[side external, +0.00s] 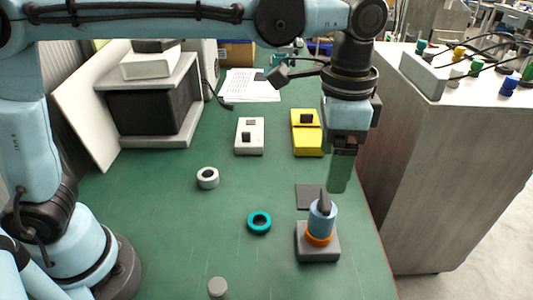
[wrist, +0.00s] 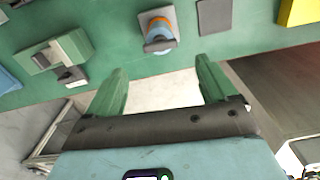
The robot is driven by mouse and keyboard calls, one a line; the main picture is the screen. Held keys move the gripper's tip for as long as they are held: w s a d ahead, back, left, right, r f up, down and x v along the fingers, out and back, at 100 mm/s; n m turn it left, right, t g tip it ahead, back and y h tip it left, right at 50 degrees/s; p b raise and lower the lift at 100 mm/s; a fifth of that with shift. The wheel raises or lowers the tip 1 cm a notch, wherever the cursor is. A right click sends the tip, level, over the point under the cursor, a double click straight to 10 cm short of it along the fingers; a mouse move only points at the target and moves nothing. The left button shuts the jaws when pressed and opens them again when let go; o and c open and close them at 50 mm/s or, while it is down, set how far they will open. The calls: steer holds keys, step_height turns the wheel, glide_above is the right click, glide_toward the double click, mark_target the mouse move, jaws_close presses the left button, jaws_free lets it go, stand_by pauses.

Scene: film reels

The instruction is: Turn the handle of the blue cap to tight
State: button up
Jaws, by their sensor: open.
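The blue cap (side external: 321,220) stands upright above an orange ring (side external: 319,238) on a square grey block near the front right of the green table. Its dark handle (side external: 324,201) sticks up from the top. In the wrist view the cap (wrist: 157,32) is beyond the fingertips, between them from left to right, with the orange ring behind it. My gripper (side external: 339,180) points down, above and slightly right of the handle, apart from it. In the wrist view my gripper (wrist: 160,76) has its two green fingers spread with nothing between them. Any tight mark is not readable.
A dark square plate (side external: 309,196) lies just behind the block. A teal ring (side external: 259,222), a white ring (side external: 208,178) and a small grey cylinder (side external: 218,287) lie to the left. White (side external: 249,137) and yellow (side external: 307,134) boxes stand behind. The table's right edge is close.

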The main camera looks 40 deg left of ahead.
steer(key=shift+r, duration=2.3)
steer(key=s+a+f+n+t, duration=0.2)
steer(key=a+f+n, duration=0.1)
steer(key=a, duration=0.4)
steer(key=s+a+f+n+t, duration=0.2)
steer(key=a+f+n, duration=0.1)
steer(key=a, duration=0.5)
steer(key=s+a+f+n+t, duration=0.2)
steer(key=a+f+n+t, duration=0.1)
steer(key=a, duration=0.4)
steer(key=shift+s+a+f+n, duration=0.3)
steer(key=shift+f+n, duration=0.2)
steer(key=shift+f, duration=0.35)
